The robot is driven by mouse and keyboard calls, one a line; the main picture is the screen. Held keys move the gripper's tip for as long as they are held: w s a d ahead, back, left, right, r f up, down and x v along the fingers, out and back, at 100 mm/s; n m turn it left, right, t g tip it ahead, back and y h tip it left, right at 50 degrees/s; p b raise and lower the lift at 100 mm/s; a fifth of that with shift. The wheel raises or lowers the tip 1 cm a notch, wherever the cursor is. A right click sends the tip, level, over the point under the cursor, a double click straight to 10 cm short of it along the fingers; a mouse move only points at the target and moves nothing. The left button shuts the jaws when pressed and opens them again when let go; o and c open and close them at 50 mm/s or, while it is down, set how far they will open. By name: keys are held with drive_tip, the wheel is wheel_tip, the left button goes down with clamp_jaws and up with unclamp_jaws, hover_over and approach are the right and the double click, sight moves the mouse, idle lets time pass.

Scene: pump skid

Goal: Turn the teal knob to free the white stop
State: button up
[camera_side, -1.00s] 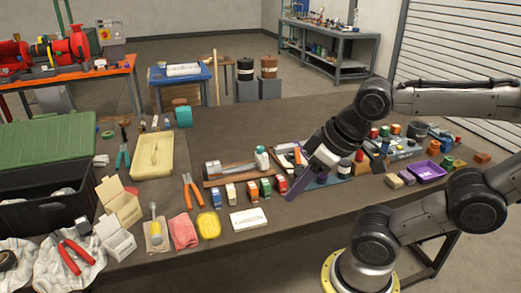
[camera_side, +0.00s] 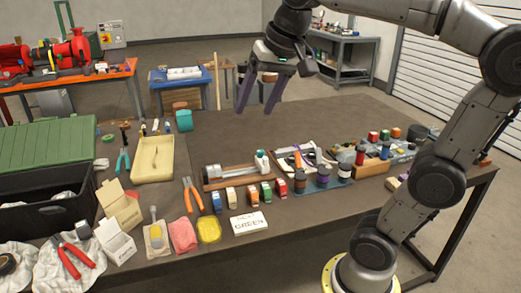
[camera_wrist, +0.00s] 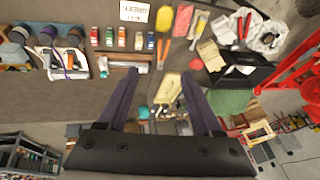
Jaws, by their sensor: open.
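A wooden board (camera_side: 226,183) on the bench carries a grey metal cylinder (camera_side: 230,171). At its right end stands a small white block with a teal part (camera_side: 262,158); I cannot tell knob from stop at this size. The board (camera_wrist: 128,56) also shows in the wrist view, just left of my fingers. A larger teal object (camera_side: 184,120) lies near the bench's back edge; its kind is unclear. My gripper (camera_side: 254,109) is open and empty, with purple fingers pointing down, high above the board and apart from everything.
Several small coloured boxes (camera_side: 232,196) stand in a row before the board, with a white lettered card (camera_side: 249,222) in front. A tray of parts (camera_side: 318,188) sits to the right, orange-handled pliers (camera_side: 192,193) to the left. The bench behind the board (camera_side: 300,122) is clear.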

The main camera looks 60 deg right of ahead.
drive_tip(key=w+d+r+m+g, duration=0.15)
drive_tip(key=w+d+m, duration=0.25)
drive_tip(key=w+d, duration=0.4)
drive_tip(key=m+g, duration=0.3)
drive_tip(key=m, duration=0.3)
hover_over(260, 151)
wheel_tip(260, 151, down, 21)
drive_tip(key=shift+y, duration=0.3)
wheel_tip(260, 151, down, 13)
drive_tip(key=shift+d+f, duration=0.1)
drive_tip(key=shift+f, duration=0.1)
clamp_jaws()
